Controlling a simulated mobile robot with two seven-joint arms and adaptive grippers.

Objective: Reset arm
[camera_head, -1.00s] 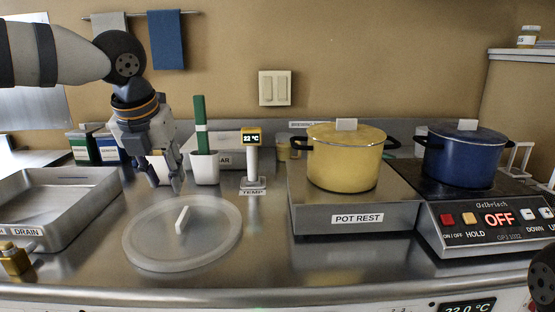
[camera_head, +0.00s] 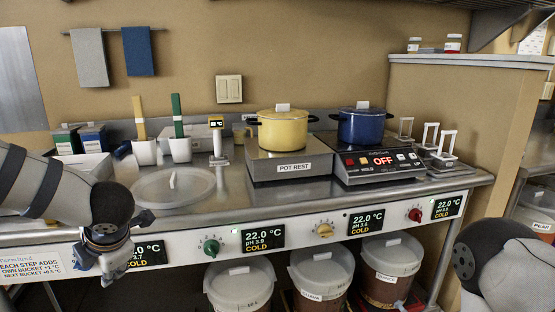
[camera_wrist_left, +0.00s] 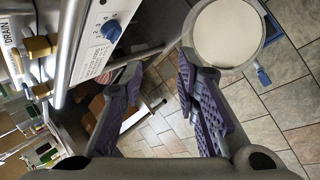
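My left arm (camera_head: 50,195) comes in from the left in the head view, bent downward. My left gripper (camera_head: 114,268) hangs in front of the counter's front panel, below the counter edge. In the left wrist view its two purple-padded fingers (camera_wrist_left: 160,105) stand apart with nothing between them. Part of my right arm (camera_head: 505,265) shows at the lower right of the head view. Its gripper is out of the picture.
A steel counter (camera_head: 220,190) carries a yellow pot (camera_head: 283,132) on the pot rest, a blue pot (camera_head: 361,127) on the hot plate and a round lid (camera_head: 165,188). Lidded buckets (camera_head: 240,285) stand below the front panel. Tiled floor (camera_wrist_left: 275,115) is open beside the left gripper.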

